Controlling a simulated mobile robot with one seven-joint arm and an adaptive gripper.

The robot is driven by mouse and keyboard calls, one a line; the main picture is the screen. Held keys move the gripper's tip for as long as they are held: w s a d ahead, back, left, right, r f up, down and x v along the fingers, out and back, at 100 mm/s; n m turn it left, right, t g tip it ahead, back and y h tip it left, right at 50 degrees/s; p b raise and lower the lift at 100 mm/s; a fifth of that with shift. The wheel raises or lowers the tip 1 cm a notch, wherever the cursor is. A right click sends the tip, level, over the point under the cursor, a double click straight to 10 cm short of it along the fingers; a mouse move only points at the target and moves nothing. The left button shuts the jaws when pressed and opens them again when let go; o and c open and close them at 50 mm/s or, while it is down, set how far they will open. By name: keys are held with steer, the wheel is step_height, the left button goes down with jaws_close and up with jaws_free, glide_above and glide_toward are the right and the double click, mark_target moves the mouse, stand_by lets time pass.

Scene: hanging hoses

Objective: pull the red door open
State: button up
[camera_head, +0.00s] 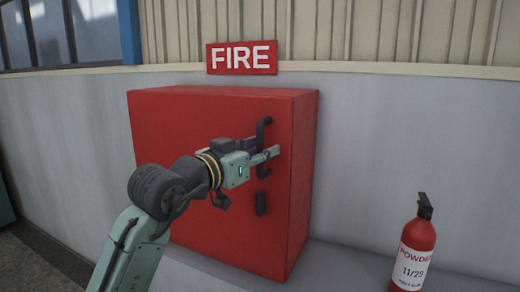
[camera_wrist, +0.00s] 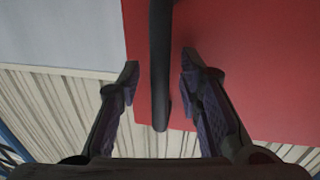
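The red door (camera_head: 185,130) is the front of a red wall cabinet and appears closed. Its black upright bar handle (camera_head: 264,130) is near the door's right edge. My gripper (camera_head: 268,156) is at the handle in the head view. In the wrist view, the handle (camera_wrist: 160,35) runs between the two spread fingers of my gripper (camera_wrist: 158,70), with a visible gap on both sides. The fingers are open and not closed on the bar. Part of the handle is hidden behind the gripper in the head view.
A small black latch (camera_head: 261,204) sits below the handle. A FIRE sign (camera_head: 241,57) is above the cabinet. A red extinguisher (camera_head: 414,250) stands to the right. The grey wall (camera_head: 400,140) is bare between cabinet and extinguisher.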

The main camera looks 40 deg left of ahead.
steer(key=shift+c, duration=0.5)
jaws_close()
